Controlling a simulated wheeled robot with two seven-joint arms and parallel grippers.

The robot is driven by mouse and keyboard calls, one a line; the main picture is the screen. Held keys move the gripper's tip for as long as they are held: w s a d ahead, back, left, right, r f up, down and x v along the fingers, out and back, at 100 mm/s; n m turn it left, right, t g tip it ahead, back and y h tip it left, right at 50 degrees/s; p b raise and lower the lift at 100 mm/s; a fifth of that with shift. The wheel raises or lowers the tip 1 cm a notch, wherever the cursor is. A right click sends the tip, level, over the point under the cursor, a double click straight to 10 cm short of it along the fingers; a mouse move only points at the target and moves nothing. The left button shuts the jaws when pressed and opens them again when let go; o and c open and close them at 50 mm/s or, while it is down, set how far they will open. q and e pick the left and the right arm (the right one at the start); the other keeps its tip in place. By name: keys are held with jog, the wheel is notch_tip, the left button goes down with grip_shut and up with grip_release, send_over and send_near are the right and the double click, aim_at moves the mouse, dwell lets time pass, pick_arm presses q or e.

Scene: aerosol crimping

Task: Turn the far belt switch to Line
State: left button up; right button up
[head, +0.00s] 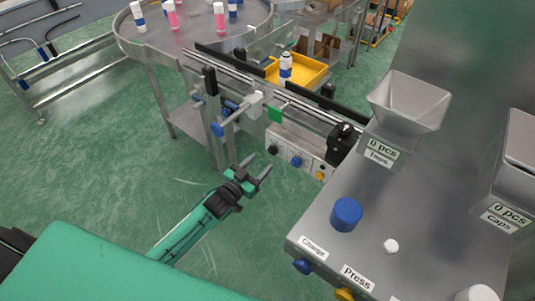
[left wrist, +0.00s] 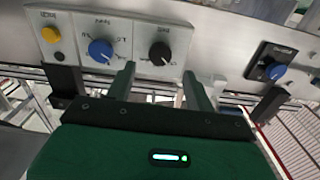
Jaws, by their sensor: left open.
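A grey control panel on the side of the conveyor carries a black knob (head: 273,149), a blue knob (head: 296,161) and a yellow button (head: 320,175). In the left wrist view the panel appears upside down, with the black knob (left wrist: 159,53), blue knob (left wrist: 101,50) and yellow button (left wrist: 51,34). A separate blue rotary switch (left wrist: 274,71) on a black plate is at the right there. The labels are too small to tell which is the far belt switch. My left gripper (head: 258,166) is open and empty, its fingers (left wrist: 158,72) pointing at the black knob, apparently apart from it.
The conveyor (head: 300,105) runs above the panel, with a bottle (head: 285,66) near a yellow tray (head: 312,72). A round table (head: 185,45) holds several bottles. A steel bench (head: 400,215) with a blue cap stands at right.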

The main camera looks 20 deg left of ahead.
aim_at(272, 152)
pick_arm(q)
jog(key=shift+p+x, duration=0.35)
jog(key=shift+x, duration=2.25)
jog(key=c, duration=1)
